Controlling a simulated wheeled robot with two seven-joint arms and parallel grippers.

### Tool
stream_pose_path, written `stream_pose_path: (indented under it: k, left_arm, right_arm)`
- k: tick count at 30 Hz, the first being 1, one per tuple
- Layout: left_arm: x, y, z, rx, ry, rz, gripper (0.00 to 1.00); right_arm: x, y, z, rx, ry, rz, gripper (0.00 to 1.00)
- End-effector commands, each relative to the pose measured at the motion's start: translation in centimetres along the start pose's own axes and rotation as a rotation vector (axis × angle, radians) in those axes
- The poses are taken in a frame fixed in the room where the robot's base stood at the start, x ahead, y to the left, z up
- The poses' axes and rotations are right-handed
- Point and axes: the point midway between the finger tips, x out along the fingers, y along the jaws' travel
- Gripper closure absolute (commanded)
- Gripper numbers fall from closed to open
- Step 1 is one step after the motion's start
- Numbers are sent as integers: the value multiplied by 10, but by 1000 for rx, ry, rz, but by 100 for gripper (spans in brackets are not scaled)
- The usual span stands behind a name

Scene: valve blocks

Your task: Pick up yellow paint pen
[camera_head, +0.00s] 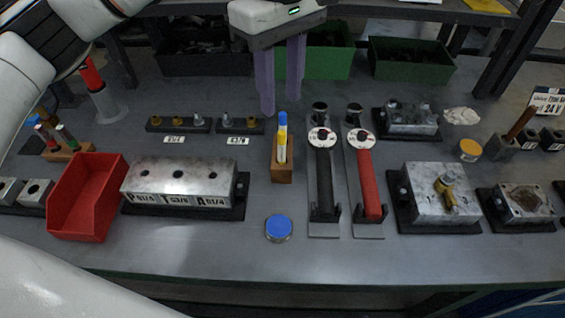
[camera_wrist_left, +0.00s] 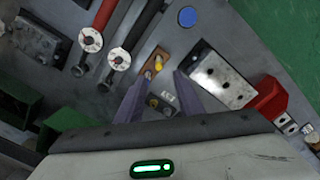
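The yellow paint pen (camera_head: 282,136) stands upright in a small wooden block (camera_head: 282,173) at the middle of the bench. A blue-topped pen (camera_head: 283,117) shows just behind it. My left gripper (camera_head: 280,112) is open, with its two purple fingers pointing down above and behind the block, apart and empty. In the left wrist view the wooden block (camera_wrist_left: 160,57) lies just beyond the fingertips (camera_wrist_left: 159,80), with the yellow pen's tip (camera_wrist_left: 159,61) near the gap between them. My right gripper is not in view.
A black-handled tool (camera_head: 324,180) and a red-handled tool (camera_head: 367,180) lie right of the block. A metal valve block (camera_head: 180,180) and a red bin (camera_head: 87,197) are to its left. A blue round lid (camera_head: 279,226) lies in front. Small fittings on a rack (camera_head: 180,126) stand behind left.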

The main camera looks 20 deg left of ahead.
Motion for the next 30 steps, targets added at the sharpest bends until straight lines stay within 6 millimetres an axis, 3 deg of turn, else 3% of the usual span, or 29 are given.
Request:
stream_pose_path:
  k: [1, 6, 23, 30]
  left_arm:
    - [17, 0, 0, 0, 0, 1, 66]
    - [30, 0, 0, 0, 0, 1, 66]
    - [87, 1, 0, -1, 0, 0, 66]
    - [123, 2, -1, -1, -1, -1, 66]
  right_arm:
    - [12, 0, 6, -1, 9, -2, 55]
    - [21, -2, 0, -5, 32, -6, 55]
    - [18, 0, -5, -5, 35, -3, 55]
    - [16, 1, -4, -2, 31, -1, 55]
